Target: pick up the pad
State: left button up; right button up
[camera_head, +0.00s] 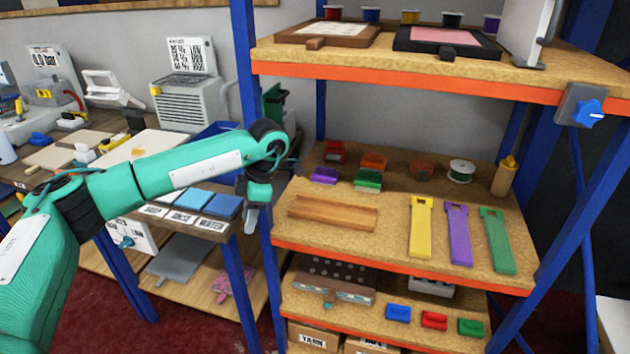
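Several flat blue pads (194,199) lie in a row on a wooden ledge (209,232) left of the blue shelf post, with white labels in front of them. A black-framed tray with a pink pad-like surface (442,36) lies on the top shelf. I cannot tell which of these the task means. My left gripper (251,221) hangs fingers down by the shelf post, just right of the blue pads and apart from them as far as I can see. Its fingers are small and seen edge-on, so their opening is unclear. My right gripper is not in view.
The middle shelf (400,250) carries a wooden trough (332,212), yellow, purple and green strips, and small coloured blocks. A blue post (246,90) stands beside my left forearm. A grey machine (190,100) stands on the back bench.

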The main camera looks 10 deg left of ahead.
aim_at(322, 175)
jog(key=i+j+u, duration=0.15)
jog(key=u, duration=0.35)
jog(key=i+j+u, duration=0.15)
jog(key=u, duration=0.3)
jog(key=i+j+z, duration=0.2)
jog(key=i+z, duration=0.25)
jog(key=i, duration=0.15)
jog(key=i+z, duration=0.1)
jog(key=z, duration=0.3)
jog(key=i+j+z, duration=0.1)
jog(key=z, duration=0.3)
jog(key=j+z, duration=0.1)
jog(key=z, duration=0.35)
jog(key=i+j+z, duration=0.1)
jog(key=z, duration=0.3)
